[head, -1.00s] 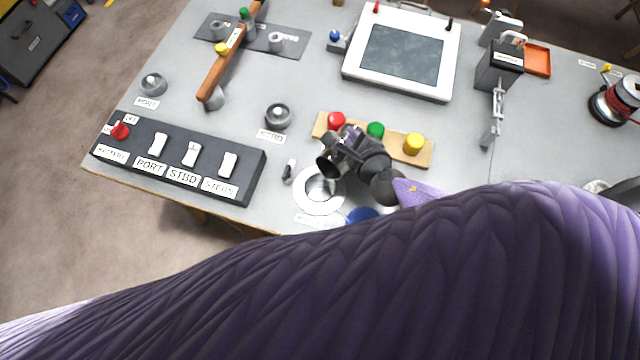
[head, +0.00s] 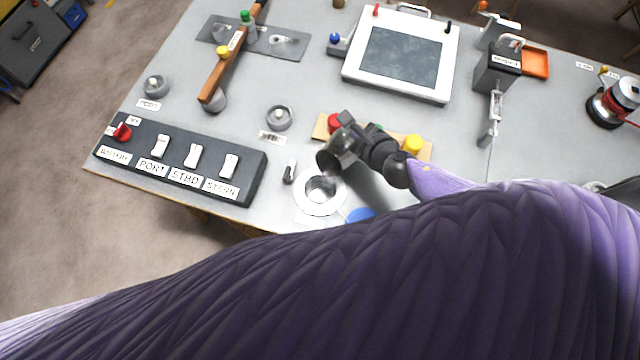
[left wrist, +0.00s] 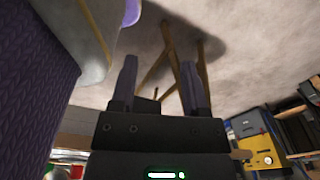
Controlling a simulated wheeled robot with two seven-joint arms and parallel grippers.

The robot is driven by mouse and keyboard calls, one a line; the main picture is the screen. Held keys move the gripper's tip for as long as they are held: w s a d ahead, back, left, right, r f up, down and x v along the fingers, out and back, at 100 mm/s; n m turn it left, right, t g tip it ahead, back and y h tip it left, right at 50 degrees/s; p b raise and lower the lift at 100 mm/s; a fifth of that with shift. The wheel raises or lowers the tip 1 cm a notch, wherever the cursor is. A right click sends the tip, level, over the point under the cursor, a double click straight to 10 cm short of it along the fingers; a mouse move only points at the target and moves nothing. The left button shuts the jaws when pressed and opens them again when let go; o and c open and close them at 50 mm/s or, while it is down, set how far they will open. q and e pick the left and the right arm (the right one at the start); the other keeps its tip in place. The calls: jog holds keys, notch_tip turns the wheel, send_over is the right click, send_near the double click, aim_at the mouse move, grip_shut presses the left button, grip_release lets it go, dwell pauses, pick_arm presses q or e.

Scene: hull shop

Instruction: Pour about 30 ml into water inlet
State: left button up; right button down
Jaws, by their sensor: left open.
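The water inlet is probably the white ring with a dark centre hole (head: 309,204) near the front table edge; its label is unreadable. My right gripper (head: 342,138), dark grey, is just above and behind this ring, at the end of the purple arm. A grey, smoky cup-like shape (head: 333,164) shows at its tip, tilted down to the left over the ring's far rim. I cannot tell whether the fingers are shut on it. No liquid is visible. My left gripper (left wrist: 158,88) is open and empty in the left wrist view, facing floor and table legs.
A blue disc (head: 360,214) lies beside the ring, partly hidden by my arm. A black switch panel (head: 250,180) is left of it. A wooden strip (head: 424,153) with red, green and yellow buttons lies behind the gripper. A white-framed screen (head: 446,80) stands further back.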

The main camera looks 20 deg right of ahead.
jog(key=shift+w+d+r+y, duration=0.2)
jog(key=shift+r+y, duration=0.1)
jog(key=shift+w+d+r+m+g+p, duration=0.1)
jog(key=shift+w+m+g+p, duration=0.05)
jog(key=shift+m+g+p, duration=0.3)
jog(key=shift+g+y, duration=0.25)
jog(key=shift+y, duration=0.15)
jog(key=shift+f+m, duration=0.25)
jog(key=shift+f, duration=0.05)
pick_arm(q)
jog(key=shift+w+d+r, duration=0.1)
jog(key=shift+d+r, duration=0.2)
jog(key=shift+r, duration=0.25)
jog(key=shift+w+d+r, duration=0.1)
jog(key=shift+d+r, duration=0.2)
jog(key=shift+r, duration=0.2)
jog(key=shift+s+a, duration=0.1)
jog(key=shift+a, duration=0.15)
jog(key=shift+r, duration=0.1)
